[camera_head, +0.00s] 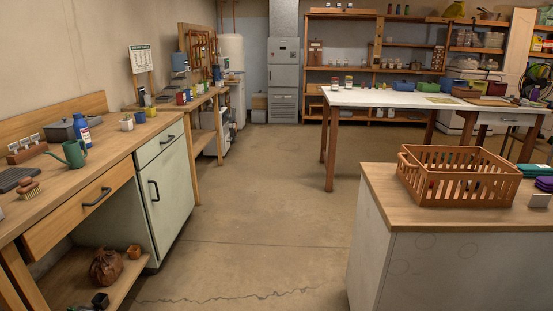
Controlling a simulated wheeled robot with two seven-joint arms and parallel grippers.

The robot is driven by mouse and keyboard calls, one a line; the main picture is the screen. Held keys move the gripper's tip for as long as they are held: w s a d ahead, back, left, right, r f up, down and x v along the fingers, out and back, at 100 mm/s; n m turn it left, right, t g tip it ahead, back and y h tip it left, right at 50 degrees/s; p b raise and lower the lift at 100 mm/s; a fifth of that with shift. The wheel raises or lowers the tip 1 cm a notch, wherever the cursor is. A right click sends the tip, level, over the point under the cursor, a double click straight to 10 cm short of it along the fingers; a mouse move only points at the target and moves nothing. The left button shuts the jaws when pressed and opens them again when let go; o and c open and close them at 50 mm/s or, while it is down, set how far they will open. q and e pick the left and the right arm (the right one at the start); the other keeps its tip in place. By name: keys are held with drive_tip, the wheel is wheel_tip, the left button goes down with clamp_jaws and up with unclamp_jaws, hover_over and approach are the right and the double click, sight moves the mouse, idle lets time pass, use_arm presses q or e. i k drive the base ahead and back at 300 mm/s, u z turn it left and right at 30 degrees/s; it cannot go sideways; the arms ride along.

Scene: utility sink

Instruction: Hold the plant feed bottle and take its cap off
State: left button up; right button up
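A blue bottle (83,132) with a pale label stands upright on the wooden counter (110,144) at the left. It may be the plant feed bottle, but its label is too small to read. Its top appears covered; I cannot make out the cap clearly. Neither of my grippers is in view, and nothing is seen holding the bottle.
A green watering can (73,154) stands in front of the bottle, and a grey box (65,128) is just behind it. A brush (27,190) lies nearer. An orange basket (458,177) sits on the right counter. The floor (255,215) between is clear.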

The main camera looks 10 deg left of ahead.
sight(81, 127)
drive_tip(key=u, duration=0.25)
drive_tip(key=i, duration=2.1)
drive_tip(key=u, duration=1.75)
drive_tip(key=i, duration=0.9)
drive_tip(key=u, duration=1)
